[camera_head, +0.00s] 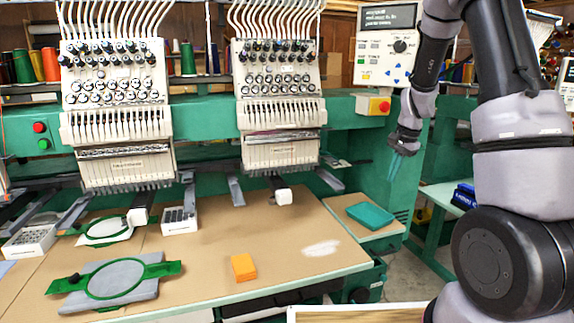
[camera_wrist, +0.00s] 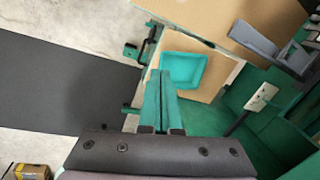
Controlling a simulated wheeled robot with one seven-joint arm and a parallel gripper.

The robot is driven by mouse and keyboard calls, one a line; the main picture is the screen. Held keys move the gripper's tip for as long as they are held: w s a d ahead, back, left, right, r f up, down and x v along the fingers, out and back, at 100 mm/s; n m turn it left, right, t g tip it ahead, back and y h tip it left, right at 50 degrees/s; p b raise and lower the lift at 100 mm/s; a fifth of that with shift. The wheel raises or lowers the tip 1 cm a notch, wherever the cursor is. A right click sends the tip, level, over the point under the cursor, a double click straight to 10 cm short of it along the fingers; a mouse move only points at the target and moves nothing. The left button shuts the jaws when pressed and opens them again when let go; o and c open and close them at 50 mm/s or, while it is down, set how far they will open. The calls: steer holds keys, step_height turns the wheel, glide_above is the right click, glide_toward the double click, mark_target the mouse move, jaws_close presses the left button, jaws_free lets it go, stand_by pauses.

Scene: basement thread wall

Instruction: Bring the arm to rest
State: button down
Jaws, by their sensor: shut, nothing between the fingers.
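My gripper (camera_head: 397,168) hangs from my arm at the right of the head view, fingers pointing down, in front of the green machine frame. Its two teal fingers are shut together with nothing between them. They also show in the wrist view (camera_wrist: 158,100), pointing away from the camera. The gripper is in the air, above and to the right of a teal tray (camera_head: 370,215) on the small side table. In the wrist view the tray (camera_wrist: 184,69) lies beyond the fingertips. My gripper appears apart from everything.
An embroidery machine with two white heads (camera_head: 110,100) fills the left and middle. Its brown tabletop (camera_head: 215,225) holds an orange block (camera_head: 243,267) and a hooped grey cloth (camera_head: 110,280). A control panel (camera_head: 386,58) stands close behind my arm. Open floor (camera_wrist: 60,25) shows in the wrist view.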

steer(key=s+a+r+n+t+y, duration=0.1)
steer(key=s+a+r+n, duration=0.1)
steer(key=s+r, duration=0.5)
steer(key=s+a+r+n+t, duration=0.1)
steer(key=s+a+r+t, duration=0.2)
steer(key=r, duration=0.7)
steer(key=s+a+r+n, duration=0.1)
steer(key=s+r+n, duration=0.1)
steer(key=s, duration=0.6)
steer(key=s+a+r+n+t, duration=0.1)
steer(key=s+r, duration=0.4)
steer(key=s, duration=0.2)
steer(key=shift+s+a+n, duration=0.35)
steer(key=shift+s+n, duration=0.05)
